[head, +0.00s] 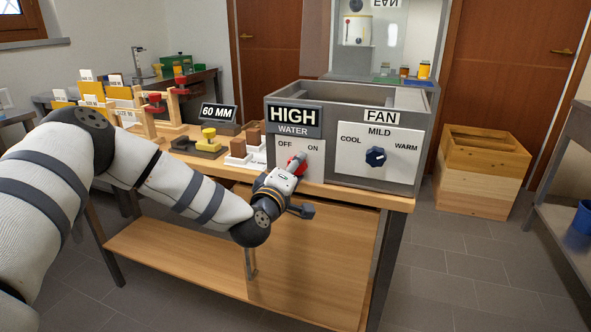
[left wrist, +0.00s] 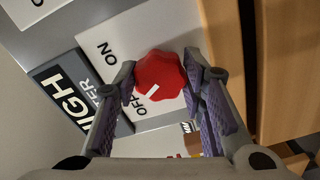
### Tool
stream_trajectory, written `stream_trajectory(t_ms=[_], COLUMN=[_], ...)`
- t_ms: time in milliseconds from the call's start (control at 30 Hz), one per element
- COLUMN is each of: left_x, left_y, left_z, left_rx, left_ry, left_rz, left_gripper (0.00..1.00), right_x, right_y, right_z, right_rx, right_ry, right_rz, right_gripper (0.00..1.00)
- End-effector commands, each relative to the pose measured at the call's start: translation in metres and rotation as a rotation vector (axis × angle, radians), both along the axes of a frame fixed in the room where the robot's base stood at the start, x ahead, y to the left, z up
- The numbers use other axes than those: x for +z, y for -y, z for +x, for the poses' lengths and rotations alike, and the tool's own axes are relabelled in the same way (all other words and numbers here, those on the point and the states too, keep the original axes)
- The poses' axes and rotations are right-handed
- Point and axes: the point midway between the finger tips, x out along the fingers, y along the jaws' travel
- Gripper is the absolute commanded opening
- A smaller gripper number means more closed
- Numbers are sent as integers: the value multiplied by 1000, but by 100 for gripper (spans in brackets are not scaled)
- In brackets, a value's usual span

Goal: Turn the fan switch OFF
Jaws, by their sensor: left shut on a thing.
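A grey box on the bench has two white panels. The left panel (head: 313,150), under a black "HIGH" sign (head: 293,119) and a "WATER" label, is marked OFF and ON and has a red knob (left wrist: 160,75). My left gripper (head: 293,165) is shut on this red knob, its fingers on either side of it in the left wrist view. The knob's white pointer slants toward the OFF side. The right panel (head: 405,162), labelled FAN, reads COOL, MILD, WARM. Its dark blue knob (head: 375,156) is untouched. My right gripper is not in view.
The wooden bench (head: 350,196) carries a "60 MM" sign (head: 217,112), a yellow-topped device (head: 208,142) and small blocks left of the box. A wooden crate (head: 480,185) stands on the floor at right. The floor before the bench is clear at right.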

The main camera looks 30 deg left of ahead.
Motion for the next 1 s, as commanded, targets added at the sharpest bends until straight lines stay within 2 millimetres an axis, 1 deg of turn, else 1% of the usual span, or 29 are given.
stream_trajectory(t_ms=[300, 767, 800, 867, 1000], left_x=[-2, -2, -2, -2, -1], left_y=[2, 2, 2, 2, 1], left_z=[0, 0, 0, 0, 0], left_rx=[-5, -5, -5, -5, -3], left_ry=[14, 15, 15, 15, 17], left_rz=[-79, -89, -89, -89, -88], left_gripper=[9, 9, 44, 57, 57], right_x=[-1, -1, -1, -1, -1], right_y=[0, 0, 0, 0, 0], right_z=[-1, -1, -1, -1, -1], right_rx=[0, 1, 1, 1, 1], right_ry=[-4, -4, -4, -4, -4], right_rz=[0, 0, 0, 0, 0], right_gripper=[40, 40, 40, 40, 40])
